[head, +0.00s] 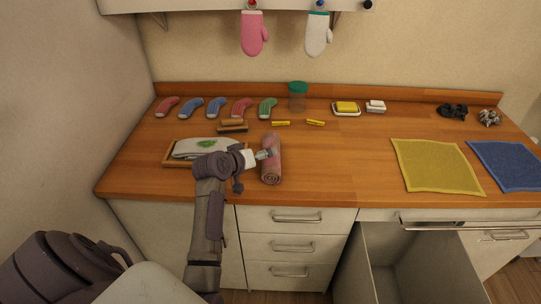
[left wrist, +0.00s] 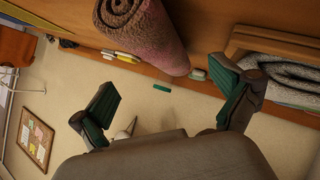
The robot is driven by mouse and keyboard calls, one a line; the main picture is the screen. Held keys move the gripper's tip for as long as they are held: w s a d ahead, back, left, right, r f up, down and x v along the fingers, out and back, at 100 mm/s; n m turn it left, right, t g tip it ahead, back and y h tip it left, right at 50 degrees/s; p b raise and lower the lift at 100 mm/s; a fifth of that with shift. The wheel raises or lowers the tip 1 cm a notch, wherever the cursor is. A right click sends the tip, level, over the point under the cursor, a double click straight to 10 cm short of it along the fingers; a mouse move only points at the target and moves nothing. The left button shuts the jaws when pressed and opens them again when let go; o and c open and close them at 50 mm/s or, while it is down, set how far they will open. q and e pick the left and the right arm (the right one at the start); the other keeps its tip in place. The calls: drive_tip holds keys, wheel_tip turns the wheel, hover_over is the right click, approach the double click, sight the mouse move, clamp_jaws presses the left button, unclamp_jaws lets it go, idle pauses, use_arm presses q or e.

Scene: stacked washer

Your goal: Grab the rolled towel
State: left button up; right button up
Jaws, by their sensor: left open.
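The rolled towel (head: 271,170) is pink and lies on the wooden counter, its spiral end facing the front edge. It also shows large at the top of the left wrist view (left wrist: 145,35). My left gripper (head: 264,154) is at the towel's left side in the head view, overlapping its edge. In the left wrist view my left gripper (left wrist: 166,80) is open, with its two green-padded fingers wide apart and nothing between them. The towel is beyond the fingertips; I cannot tell whether they touch it. My right gripper is in neither view.
A wooden tray (head: 167,158) with a folded grey-white cloth (head: 190,148) stands left of the towel. A brush (head: 232,126), yellow pieces (head: 281,123) and a green-lidded jar (head: 298,100) lie behind. The counter between towel and yellow cloth (head: 435,167) is clear.

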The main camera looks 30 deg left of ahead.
use_arm(q)
drive_tip(key=shift+w+f, duration=0.25)
drive_tip(key=shift+w, duration=0.15)
drive_tip(key=shift+w+a+f, duration=0.15)
drive_tip(key=shift+w+f, duration=0.1)
drive_tip(key=shift+w, duration=0.1)
drive_tip(key=p+x, duration=0.1)
drive_tip(key=x, duration=0.3)
drive_tip(key=shift+w+a+f, duration=0.15)
drive_tip(key=shift+f, duration=0.2)
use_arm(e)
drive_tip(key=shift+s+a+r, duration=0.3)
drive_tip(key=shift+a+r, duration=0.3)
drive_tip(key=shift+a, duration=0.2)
use_arm(q)
drive_tip(key=shift+c, duration=0.3)
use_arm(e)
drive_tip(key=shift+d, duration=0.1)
use_arm(q)
drive_tip(key=c, duration=1.1)
drive_tip(key=shift+c, duration=0.4)
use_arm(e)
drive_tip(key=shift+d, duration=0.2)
use_arm(q)
drive_tip(key=shift+r, duration=0.1)
